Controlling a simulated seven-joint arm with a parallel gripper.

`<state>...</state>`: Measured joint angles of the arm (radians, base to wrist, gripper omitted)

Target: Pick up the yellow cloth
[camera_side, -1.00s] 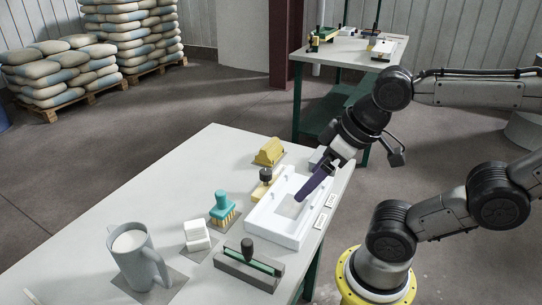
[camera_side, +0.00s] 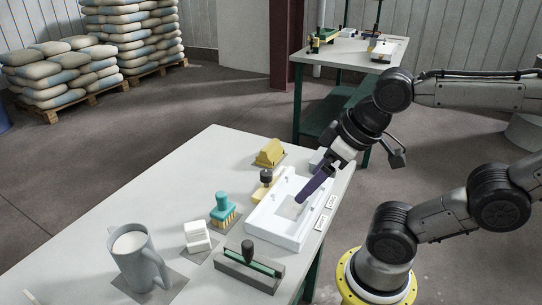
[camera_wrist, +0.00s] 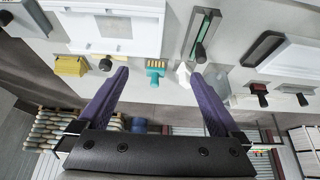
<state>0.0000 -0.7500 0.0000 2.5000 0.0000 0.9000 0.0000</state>
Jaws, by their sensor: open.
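The yellow cloth (camera_side: 269,152), a folded ridged bundle, lies on a dark mat near the far edge of the table in the side view. In the wrist view a yellow bundle, which looks like the cloth (camera_wrist: 70,66), is at the left, outside the left finger. My gripper (camera_side: 301,197) has purple fingers and hangs over the white tray, to the right of and nearer than the cloth. In the wrist view my gripper (camera_wrist: 160,75) is open, with its fingers wide apart and nothing held between them.
The white tray (camera_side: 255,222) lies along the table's right edge. A yellow-based tool with a dark knob (camera_side: 265,178) sits between cloth and tray.

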